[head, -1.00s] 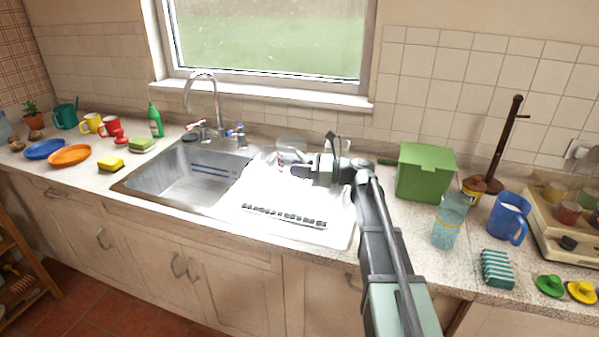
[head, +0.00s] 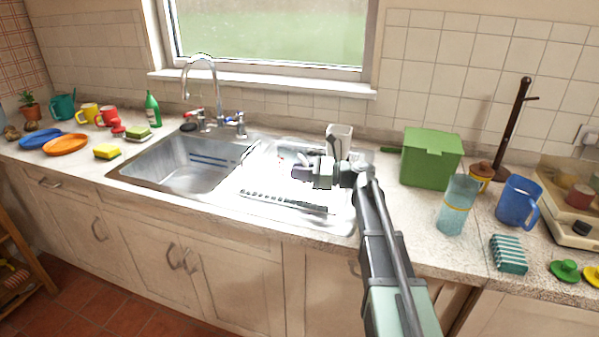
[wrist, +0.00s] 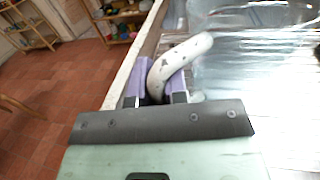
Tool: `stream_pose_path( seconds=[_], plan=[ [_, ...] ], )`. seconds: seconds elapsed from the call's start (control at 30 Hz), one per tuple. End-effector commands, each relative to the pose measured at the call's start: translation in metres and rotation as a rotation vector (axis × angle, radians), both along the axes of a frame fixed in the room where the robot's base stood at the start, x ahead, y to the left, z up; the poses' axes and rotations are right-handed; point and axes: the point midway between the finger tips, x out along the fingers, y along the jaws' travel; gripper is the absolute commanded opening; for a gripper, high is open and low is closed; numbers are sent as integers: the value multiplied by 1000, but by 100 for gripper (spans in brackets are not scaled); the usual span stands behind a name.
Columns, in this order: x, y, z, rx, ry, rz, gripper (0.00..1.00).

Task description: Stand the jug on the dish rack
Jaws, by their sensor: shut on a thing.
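The jug is clear and glassy, with a pale, dark-flecked handle. In the wrist view its curved handle (wrist: 178,62) lies between the purple finger pads of my gripper (wrist: 158,88), and its see-through body (wrist: 245,65) fills the right side. In the head view my gripper (head: 300,172) is shut on the handle over the draining board. The jug's body (head: 268,153) shows faintly to its left, hard to make out against the white. The white dish rack (head: 285,203) lies below, right of the sink. I cannot tell whether the jug touches the rack.
The steel sink (head: 185,165) and tap (head: 205,90) are to the left. To the right stand a green box (head: 430,158), a blue-tinted glass (head: 457,205), a blue mug (head: 517,200) and a dark mug tree (head: 512,125). The window sill is behind.

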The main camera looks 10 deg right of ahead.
Motion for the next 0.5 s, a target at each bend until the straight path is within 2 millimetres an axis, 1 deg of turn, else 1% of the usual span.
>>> stream_pose_path(
  seconds=[0.5],
  plan=[
    [0,0,-11,0,0,0,0]
  ],
)
